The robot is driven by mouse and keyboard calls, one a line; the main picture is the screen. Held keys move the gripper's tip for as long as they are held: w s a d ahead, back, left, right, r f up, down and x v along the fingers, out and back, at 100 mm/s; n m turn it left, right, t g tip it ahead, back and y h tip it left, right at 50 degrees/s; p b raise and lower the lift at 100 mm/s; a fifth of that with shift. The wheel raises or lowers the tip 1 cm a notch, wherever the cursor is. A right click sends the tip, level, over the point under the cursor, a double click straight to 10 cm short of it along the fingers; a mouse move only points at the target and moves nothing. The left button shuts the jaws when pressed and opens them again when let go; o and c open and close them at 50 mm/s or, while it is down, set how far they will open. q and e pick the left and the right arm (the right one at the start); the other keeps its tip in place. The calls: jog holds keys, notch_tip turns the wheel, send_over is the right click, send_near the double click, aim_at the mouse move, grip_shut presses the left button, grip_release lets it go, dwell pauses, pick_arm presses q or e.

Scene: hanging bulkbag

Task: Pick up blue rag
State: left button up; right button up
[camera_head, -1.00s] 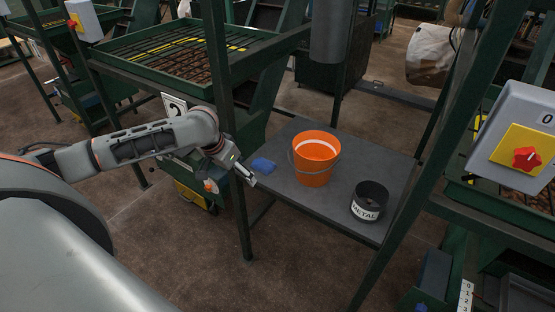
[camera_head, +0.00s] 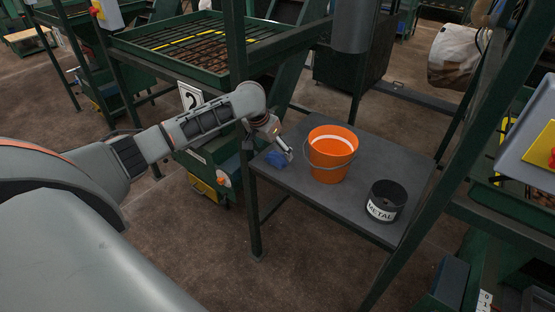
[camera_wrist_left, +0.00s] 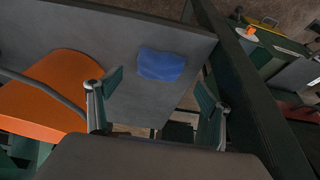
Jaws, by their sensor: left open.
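The blue rag (camera_head: 275,159) lies on the grey table (camera_head: 310,203) near its left edge, left of the orange bucket. My left gripper (camera_head: 287,150) is just above and beside the rag in the head view and partly covers it. In the left wrist view, the rag (camera_wrist_left: 162,65) lies flat on the tabletop, ahead of my left gripper (camera_wrist_left: 157,90). The fingers are spread apart with nothing between them, and they do not touch the rag. My right gripper is not in view.
An orange bucket (camera_head: 331,158) with a wire handle stands beside the rag, close to my left gripper. A black tin labelled METAL (camera_head: 385,203) stands farther right. A green frame post (camera_head: 247,190) rises at the table's left edge.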

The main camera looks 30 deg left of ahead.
aim_at(277, 155)
pick_arm(q)
jog(key=b+x, duration=0.1)
jog(key=x, duration=0.2)
jog(key=shift+s+f, duration=0.1)
jog(key=shift+f, duration=0.15)
jog(key=c, duration=1.1)
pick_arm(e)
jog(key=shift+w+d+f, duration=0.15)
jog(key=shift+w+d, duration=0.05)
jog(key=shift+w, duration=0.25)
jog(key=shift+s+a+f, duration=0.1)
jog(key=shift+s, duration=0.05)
pick_arm(q)
jog(key=shift+r, duration=0.25)
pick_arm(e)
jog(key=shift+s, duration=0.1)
